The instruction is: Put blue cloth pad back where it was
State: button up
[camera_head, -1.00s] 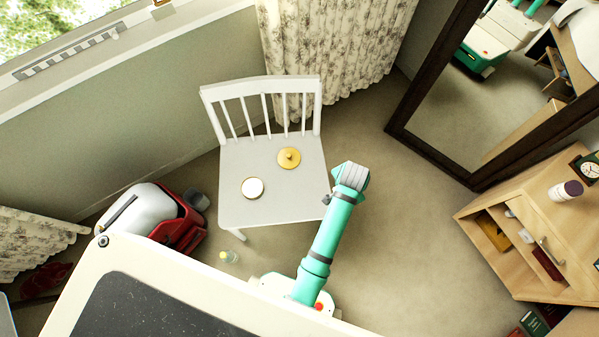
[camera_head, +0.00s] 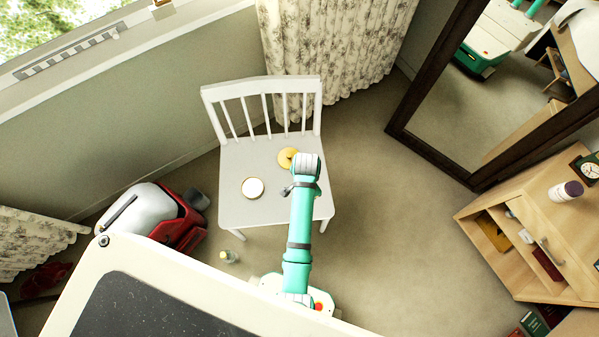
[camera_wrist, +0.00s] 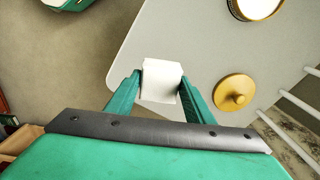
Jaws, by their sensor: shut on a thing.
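My gripper (camera_wrist: 160,84) is shut on a small white, block-like thing (camera_wrist: 161,80), held between both fingertips over the chair seat in the wrist view. In the head view my gripper (camera_head: 286,190) is small, over the right part of the white chair's seat (camera_head: 240,212), and the held thing is hard to make out. I cannot make out a clearly blue cloth pad in either view. A gold lid-like disc with a knob (camera_head: 286,156) lies on the seat, partly hidden by my arm; it also shows in the wrist view (camera_wrist: 234,92). A white-topped round tin (camera_head: 253,188) stands to its left.
A red case (camera_head: 184,236) with a white bulky thing (camera_head: 145,212) lies on the floor left of the chair. A small bottle (camera_head: 229,256) stands in front of the chair. A mirror (camera_head: 440,155) and wooden shelf (camera_head: 530,195) are at right. Floor between is clear.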

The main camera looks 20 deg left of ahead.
jog(key=shift+a+f, duration=0.85)
jog(key=shift+f, duration=0.2)
jog(key=shift+a+f, duration=0.2)
jog(key=shift+f, duration=1.55)
jog(key=o, duration=0.9)
